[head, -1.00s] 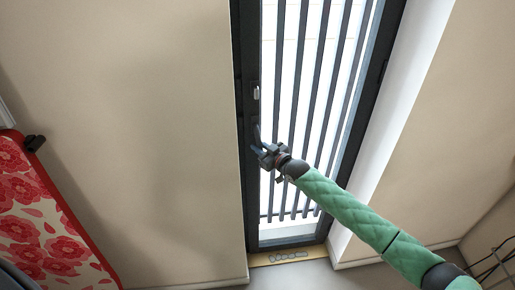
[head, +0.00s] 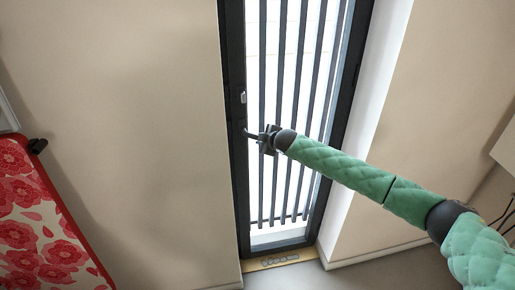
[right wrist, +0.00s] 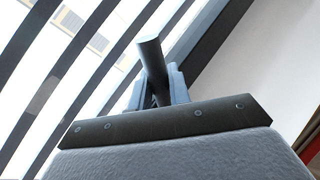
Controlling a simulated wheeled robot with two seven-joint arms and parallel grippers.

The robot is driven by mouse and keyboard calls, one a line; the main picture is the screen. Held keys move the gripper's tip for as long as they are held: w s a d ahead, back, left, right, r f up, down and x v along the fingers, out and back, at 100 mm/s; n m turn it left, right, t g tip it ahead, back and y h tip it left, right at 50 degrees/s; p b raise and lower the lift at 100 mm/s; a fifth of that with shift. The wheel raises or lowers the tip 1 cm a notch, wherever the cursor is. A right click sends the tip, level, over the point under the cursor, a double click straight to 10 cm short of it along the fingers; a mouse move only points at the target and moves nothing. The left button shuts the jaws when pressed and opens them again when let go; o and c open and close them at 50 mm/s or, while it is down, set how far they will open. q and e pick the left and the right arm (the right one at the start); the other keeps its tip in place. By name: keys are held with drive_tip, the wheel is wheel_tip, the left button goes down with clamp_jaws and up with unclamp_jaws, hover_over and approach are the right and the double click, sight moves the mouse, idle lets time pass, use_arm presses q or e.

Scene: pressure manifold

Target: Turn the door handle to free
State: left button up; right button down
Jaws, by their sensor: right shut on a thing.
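The door (head: 233,190) is a tall dark-framed barred door in the middle of the head view. Its dark handle (head: 252,134) is on the left stile and points right, roughly horizontal. My right gripper (head: 266,138) is shut on the handle near its free end. In the right wrist view the handle (right wrist: 152,60) stands up between the two fingers (right wrist: 160,88) of the gripper. The fingers hide part of the handle. My left gripper is not in view.
A small light lock plate (head: 242,97) is on the stile above the handle. Beige walls flank the door. A red floral-patterned object (head: 35,225) stands at the left. A tan threshold strip (head: 270,261) lies below the door.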

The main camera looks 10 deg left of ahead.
drive_tip(key=shift+w+d+r+n+h, duration=0.15)
drive_tip(key=shift+r+n+h, duration=0.35)
drive_tip(key=shift+r, duration=0.25)
drive_tip(key=shift+d+r+n+t+h+p, duration=0.1)
drive_tip(key=shift+r+n+t+h+p, duration=0.25)
drive_tip(key=shift+r+h+p, duration=0.2)
drive_tip(key=shift+n+h, duration=0.25)
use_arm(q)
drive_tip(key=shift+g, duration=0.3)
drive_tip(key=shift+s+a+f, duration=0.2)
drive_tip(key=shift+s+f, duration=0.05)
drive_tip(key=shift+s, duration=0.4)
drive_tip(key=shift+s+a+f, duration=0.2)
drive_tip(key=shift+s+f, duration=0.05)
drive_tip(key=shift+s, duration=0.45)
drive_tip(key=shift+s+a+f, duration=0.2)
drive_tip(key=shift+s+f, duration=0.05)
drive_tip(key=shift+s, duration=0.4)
use_arm(e)
drive_tip(key=shift+d+r+n+t+h, duration=0.1)
drive_tip(key=shift+r+n+t+h, duration=0.15)
drive_tip(key=shift+r+n+h, duration=0.3)
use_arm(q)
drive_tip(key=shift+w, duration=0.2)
use_arm(e)
drive_tip(key=shift+w, duration=0.1)
